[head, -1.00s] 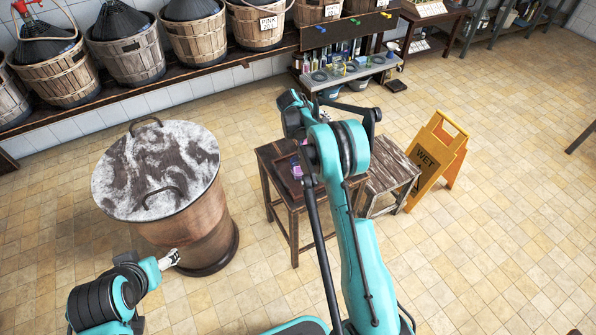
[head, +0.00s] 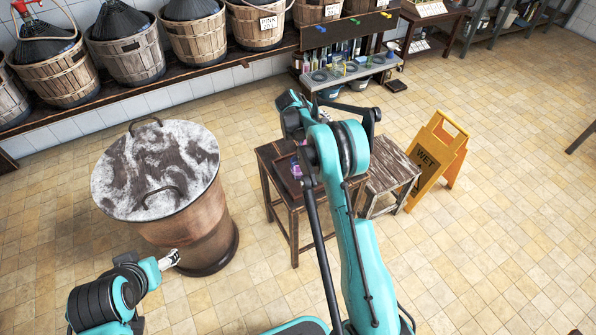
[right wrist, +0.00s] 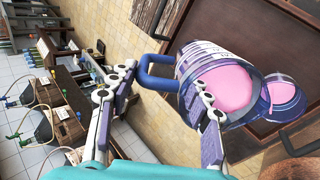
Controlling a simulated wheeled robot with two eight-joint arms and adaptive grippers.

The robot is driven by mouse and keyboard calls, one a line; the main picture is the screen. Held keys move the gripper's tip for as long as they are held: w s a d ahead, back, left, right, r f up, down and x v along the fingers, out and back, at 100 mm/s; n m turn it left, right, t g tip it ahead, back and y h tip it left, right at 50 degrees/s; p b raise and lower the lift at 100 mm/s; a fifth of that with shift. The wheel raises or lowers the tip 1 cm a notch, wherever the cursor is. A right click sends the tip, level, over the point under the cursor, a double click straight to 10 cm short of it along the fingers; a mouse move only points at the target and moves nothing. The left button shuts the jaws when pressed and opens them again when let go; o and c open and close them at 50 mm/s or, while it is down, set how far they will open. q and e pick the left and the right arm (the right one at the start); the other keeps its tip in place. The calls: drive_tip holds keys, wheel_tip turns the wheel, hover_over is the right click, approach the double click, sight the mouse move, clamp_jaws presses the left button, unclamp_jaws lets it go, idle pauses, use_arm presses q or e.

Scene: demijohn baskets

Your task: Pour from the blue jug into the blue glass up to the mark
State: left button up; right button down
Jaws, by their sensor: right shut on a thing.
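In the right wrist view my right gripper (right wrist: 160,82) is shut on the blue jug (right wrist: 187,62), at its blue handle. The jug is clear bluish, with pink liquid inside, and looks tilted. The mark on the glass cannot be made out, nor whether a stream is flowing. In the head view my right arm hides most of this; a small pink-purple patch shows above the stool. My left gripper (head: 170,259) is low beside the copper vat, too small to read.
A dark wooden tray (right wrist: 240,35) lies under the glass on a wooden stool (head: 293,222). A second stool (head: 395,170) and a yellow wet-floor sign (head: 438,160) stand to the right. A large copper vat (head: 190,225) stands left. Basketed demijohns line the back shelf; open floor lies at right.

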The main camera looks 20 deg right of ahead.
idle(0.4)
drive_tip(key=shift+r, duration=0.1)
drive_tip(key=shift+d+r+y, duration=0.1)
drive_tip(key=shift+d+y, duration=0.15)
drive_tip(key=shift+y, duration=0.05)
drive_tip(key=shift+w+d+y, duration=0.1)
drive_tip(key=shift+w+y, duration=0.05)
drive_tip(key=shift+y, duration=0.15)
drive_tip(key=shift+f, duration=0.2)
drive_tip(key=shift+r+p, duration=0.1)
drive_tip(key=shift+p, duration=0.2)
idle(0.8)
